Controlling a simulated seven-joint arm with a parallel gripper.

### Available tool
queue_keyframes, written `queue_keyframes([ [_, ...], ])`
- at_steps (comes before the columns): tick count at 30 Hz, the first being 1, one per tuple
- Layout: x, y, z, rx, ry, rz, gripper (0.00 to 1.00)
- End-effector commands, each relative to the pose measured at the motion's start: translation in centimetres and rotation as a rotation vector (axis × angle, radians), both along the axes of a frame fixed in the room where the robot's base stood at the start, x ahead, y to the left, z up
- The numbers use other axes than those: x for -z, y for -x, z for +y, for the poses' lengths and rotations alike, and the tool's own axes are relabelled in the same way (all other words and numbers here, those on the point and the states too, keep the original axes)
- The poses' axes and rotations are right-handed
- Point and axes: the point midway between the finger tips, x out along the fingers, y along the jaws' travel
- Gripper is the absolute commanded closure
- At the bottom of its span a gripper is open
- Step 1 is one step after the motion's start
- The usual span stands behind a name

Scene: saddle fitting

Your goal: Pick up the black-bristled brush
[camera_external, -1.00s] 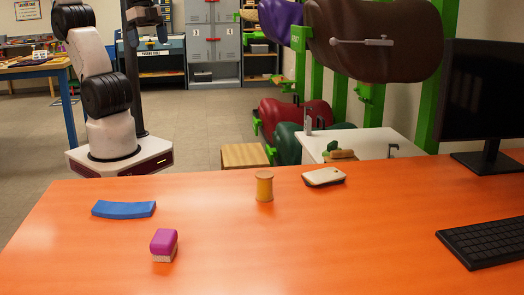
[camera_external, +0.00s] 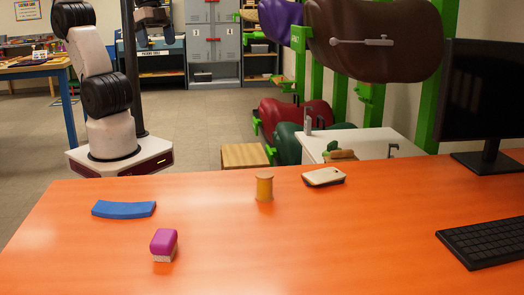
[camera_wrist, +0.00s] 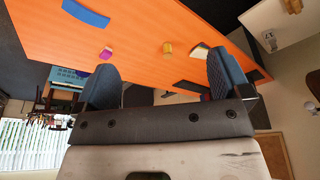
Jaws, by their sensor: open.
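The brush with a pale cream top and a dark underside (camera_external: 324,176), which looks like black bristles, lies near the far edge of the orange table. It also shows in the wrist view (camera_wrist: 199,51), beyond the fingers and near the right one. My gripper (camera_wrist: 163,64) is open and empty, its two blue-grey fingers wide apart. In the external view my gripper (camera_external: 154,40) is raised at the upper left, well behind the table and far from the brush. A pink-topped brush (camera_external: 164,243) with pale bristles sits at the table's front left.
A yellow spool (camera_external: 264,187) stands left of the cream brush. A blue curved piece (camera_external: 124,209) lies at the left. A keyboard (camera_external: 485,241) and monitor (camera_external: 486,95) occupy the right. The orange table's (camera_external: 330,245) middle front is clear. A white side table (camera_external: 375,140) stands behind.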

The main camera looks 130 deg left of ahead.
Motion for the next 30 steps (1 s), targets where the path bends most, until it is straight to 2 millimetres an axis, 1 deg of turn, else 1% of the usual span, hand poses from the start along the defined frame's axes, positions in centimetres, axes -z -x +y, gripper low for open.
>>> queue_keyframes([
  [8, 1.4, -7.6, 2.3, -0.079, 0.024, -0.085, 0.04],
  [12, 2.4, -11.7, 4.1, -0.126, 0.032, -0.137, 0.04],
  [14, 3.0, -13.4, 5.0, -0.147, 0.034, -0.159, 0.04],
  [15, 3.4, -14.6, 5.6, -0.162, 0.035, -0.173, 0.04],
  [17, 4.0, -16.2, 6.6, -0.183, 0.035, -0.197, 0.04],
  [21, 5.7, -19.9, 9.1, -0.236, 0.034, -0.249, 0.04],
  [26, 7.9, -23.8, 12.4, -0.298, 0.026, -0.306, 0.04],
  [30, 10.1, -26.8, 15.6, -0.354, 0.013, -0.357, 0.04],
])
